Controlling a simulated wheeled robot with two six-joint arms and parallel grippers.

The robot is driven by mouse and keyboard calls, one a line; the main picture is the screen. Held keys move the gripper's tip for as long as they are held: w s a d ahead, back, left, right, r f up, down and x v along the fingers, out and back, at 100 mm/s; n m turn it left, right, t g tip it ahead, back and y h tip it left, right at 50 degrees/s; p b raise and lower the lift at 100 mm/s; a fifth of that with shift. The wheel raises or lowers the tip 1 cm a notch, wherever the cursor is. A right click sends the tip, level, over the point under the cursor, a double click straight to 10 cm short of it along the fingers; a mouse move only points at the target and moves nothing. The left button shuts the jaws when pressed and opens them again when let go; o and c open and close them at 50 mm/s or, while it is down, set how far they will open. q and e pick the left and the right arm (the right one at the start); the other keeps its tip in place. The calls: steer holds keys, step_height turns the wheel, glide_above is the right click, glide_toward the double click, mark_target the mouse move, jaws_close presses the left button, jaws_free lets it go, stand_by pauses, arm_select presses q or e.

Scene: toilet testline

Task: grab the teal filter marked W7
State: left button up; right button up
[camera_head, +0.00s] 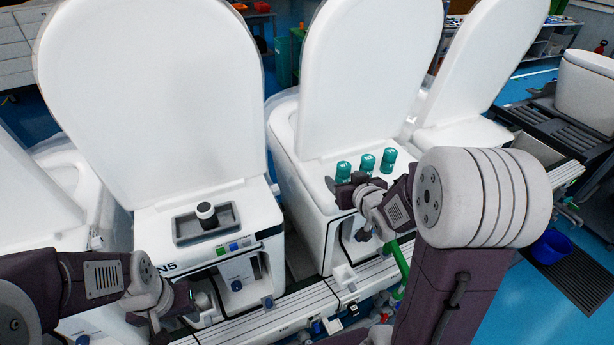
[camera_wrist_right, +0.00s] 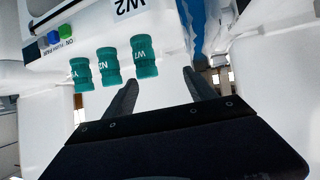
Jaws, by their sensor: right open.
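The teal filter marked W7 (camera_wrist_right: 144,57) stands at the right end of a row of three in the right wrist view. Beside it are the teal filter marked N2 (camera_wrist_right: 109,67) and a third whose label starts with Y (camera_wrist_right: 82,75). The head view shows three teal filters on the white toilet, and I cannot read their labels there. My right gripper (camera_wrist_right: 160,76) is open and empty. Its fingertips reach W7's lower end, with W7 closer to the left finger. My left gripper (camera_head: 189,298) is low in front of the N5 toilet; its jaws are unclear.
Upright white lids (camera_head: 150,90) rise behind. A grey rail (camera_head: 300,300) runs along the front. A blue basin (camera_head: 551,246) stands on the floor at right.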

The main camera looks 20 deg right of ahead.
mark_target(346, 173)
steer(key=w+d+f, duration=0.1)
steer(key=w+d+f+p, duration=0.1)
steer(key=w, duration=0.1)
steer(key=shift+d, duration=0.25)
steer(key=shift+d+f, duration=0.1)
steer(key=x, duration=0.2)
steer(key=p+x, duration=0.1)
steer(key=x, duration=0.1)
steer(key=shift+w+d, duration=0.2)
steer(key=shift+w, duration=0.1)
steer(key=shift+w+a+f, duration=0.15)
steer(key=shift+w, duration=0.15)
steer(key=shift+s, duration=0.15)
steer(key=c, duration=1.1)
jaws_close()
arm_select(q)
steer(key=r, duration=0.1)
steer(key=d, duration=0.1)
steer(key=d+r, duration=0.1)
steer(key=shift+s+r, duration=0.25)
steer(key=shift+r, duration=0.1)
